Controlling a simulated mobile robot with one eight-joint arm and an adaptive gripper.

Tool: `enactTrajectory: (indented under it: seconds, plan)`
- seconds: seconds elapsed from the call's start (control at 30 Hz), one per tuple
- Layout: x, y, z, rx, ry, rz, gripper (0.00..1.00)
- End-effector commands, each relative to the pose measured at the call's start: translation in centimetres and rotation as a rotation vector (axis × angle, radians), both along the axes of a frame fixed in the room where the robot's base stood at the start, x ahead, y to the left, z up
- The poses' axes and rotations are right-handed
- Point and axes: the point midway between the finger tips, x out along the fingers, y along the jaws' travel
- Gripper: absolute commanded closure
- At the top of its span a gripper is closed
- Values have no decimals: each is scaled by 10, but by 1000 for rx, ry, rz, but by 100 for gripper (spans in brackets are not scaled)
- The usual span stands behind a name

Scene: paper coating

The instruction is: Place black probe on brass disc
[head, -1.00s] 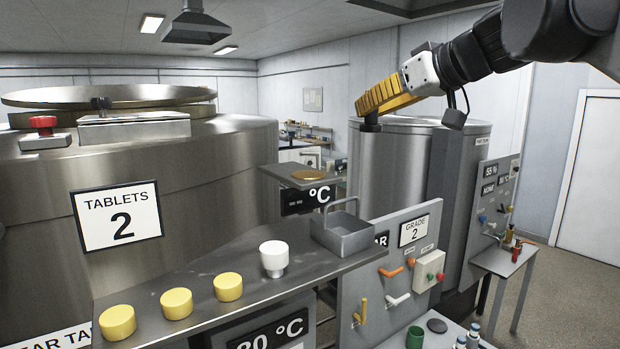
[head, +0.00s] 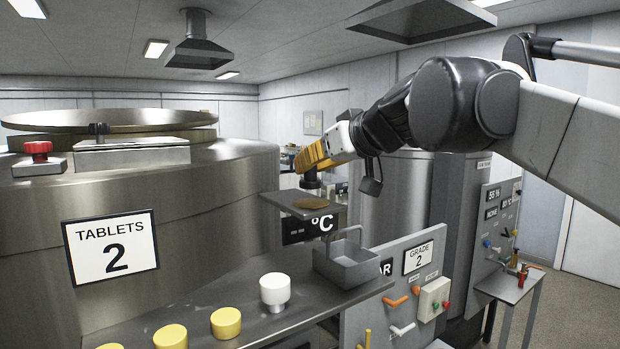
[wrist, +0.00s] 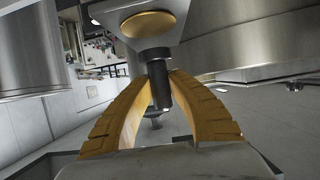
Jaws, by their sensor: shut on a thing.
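My yellow-fingered gripper (head: 318,157) is shut on the black probe (head: 310,180) and holds it above a small grey platform. The probe also shows between the fingers in the wrist view (wrist: 160,88). The brass disc (head: 307,202) lies on top of that platform, over a °C display. In the head view the probe is above the disc's back edge, with a small gap that is hard to judge. In the wrist view the brass disc (wrist: 148,24) shows beyond the probe, and the two look apart.
A grey metal tray (head: 347,266) stands in front of the platform. A white knob (head: 275,290) and yellow caps (head: 226,322) line the steel shelf. The large Tablets 2 tank (head: 180,190) is at left. Another steel cylinder (head: 398,200) stands behind my arm.

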Motion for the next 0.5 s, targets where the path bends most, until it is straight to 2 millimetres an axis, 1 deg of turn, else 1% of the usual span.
enactTrajectory:
  seconds: [0.03, 0.1, 0.2, 0.5]
  plan:
    - [-1, 0, -9, 0, 0, 0, 100]
    - [0, -1, -19, 0, 0, 0, 100]
    - [0, -1, -27, 0, 0, 0, 100]
    - [0, -1, -29, 0, 0, 0, 100]
